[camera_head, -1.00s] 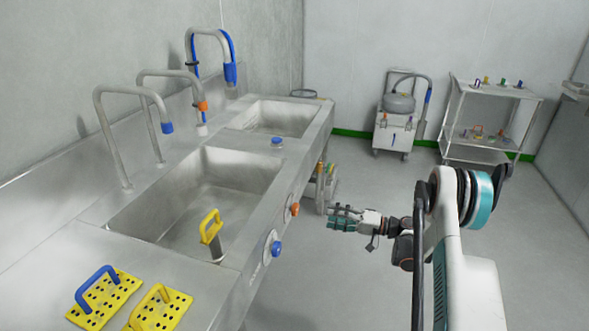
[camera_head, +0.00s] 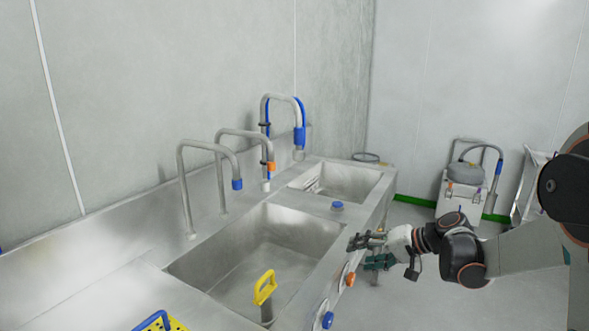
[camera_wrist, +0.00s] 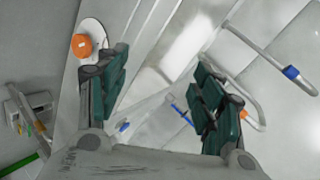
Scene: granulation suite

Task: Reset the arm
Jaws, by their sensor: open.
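My gripper (camera_head: 372,252) is at the right front edge of the steel sink unit (camera_head: 215,297) in the head view, with my arm reaching in from the right. In the wrist view my gripper (camera_wrist: 160,100) has its two dark green fingers spread wide apart with nothing between them. Past the fingers the wrist view shows an orange knob (camera_wrist: 82,45) at the left and a blue-tipped tap (camera_wrist: 291,73) at the right. I cannot tell from these views whether the gripper touches the sink edge.
Blue (camera_head: 327,320) and orange (camera_head: 350,279) knobs stick out from the sink front. Curved taps (camera_head: 183,190) stand along the back. A wheeled white unit (camera_head: 459,202) stands by the far wall, with bare floor before it.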

